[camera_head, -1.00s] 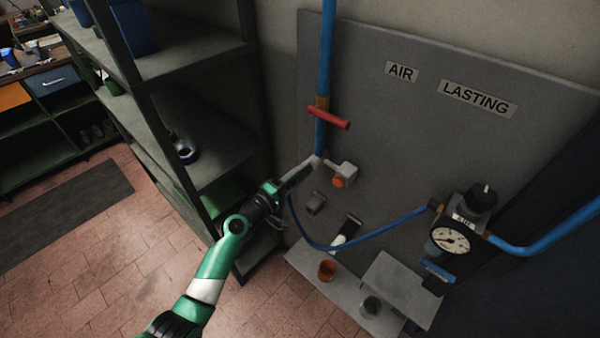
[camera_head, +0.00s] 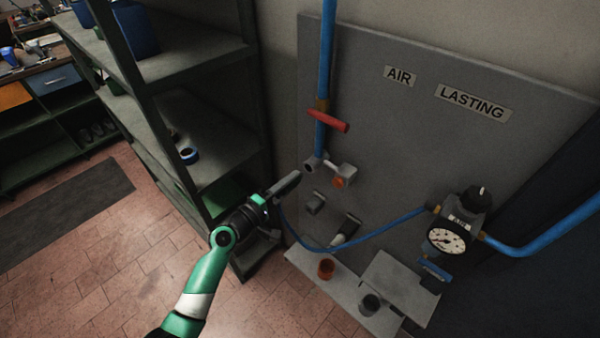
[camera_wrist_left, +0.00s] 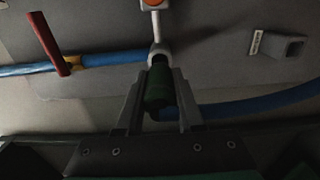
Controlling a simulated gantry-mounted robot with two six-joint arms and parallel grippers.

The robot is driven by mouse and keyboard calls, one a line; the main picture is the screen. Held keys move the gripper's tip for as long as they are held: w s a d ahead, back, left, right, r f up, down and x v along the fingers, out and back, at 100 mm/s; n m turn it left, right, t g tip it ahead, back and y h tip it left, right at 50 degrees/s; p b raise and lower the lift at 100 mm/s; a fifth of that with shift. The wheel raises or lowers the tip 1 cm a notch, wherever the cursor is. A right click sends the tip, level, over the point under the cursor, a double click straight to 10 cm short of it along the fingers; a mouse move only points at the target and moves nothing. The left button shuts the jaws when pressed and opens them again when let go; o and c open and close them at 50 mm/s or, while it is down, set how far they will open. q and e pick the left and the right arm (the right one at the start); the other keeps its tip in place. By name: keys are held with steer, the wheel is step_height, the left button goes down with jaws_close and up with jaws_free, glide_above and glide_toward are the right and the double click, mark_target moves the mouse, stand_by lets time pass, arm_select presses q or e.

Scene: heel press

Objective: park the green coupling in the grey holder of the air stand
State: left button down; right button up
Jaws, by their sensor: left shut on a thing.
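My left gripper (camera_head: 290,184) is shut on the green coupling (camera_wrist_left: 158,88), which lies between its two fingers in the left wrist view. In the head view the fingers hide the coupling. A blue hose (camera_head: 318,247) runs from the gripper to the regulator. A small grey square holder (camera_head: 315,204) is fixed to the panel, below and right of the fingertips. It also shows in the left wrist view (camera_wrist_left: 284,46), at upper right, with a dark opening. My right gripper is not in view.
A red valve handle (camera_head: 328,118) and an orange-ended fitting (camera_head: 340,178) stick out near the outlet. A gauge (camera_head: 447,238) is at right. Dark shelving (camera_head: 190,130) stands close at left.

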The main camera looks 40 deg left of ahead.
arm_select(q)
steer(key=shift+s, duration=1)
steer(key=shift+s, duration=0.1)
steer(key=shift+s, duration=0.15)
step_height(320, 180, down, 24)
steer(key=b, duration=2.3)
steer(key=shift+w, duration=0.2)
steer(key=shift+w+b, duration=1)
steer(key=shift+w, duration=1.35)
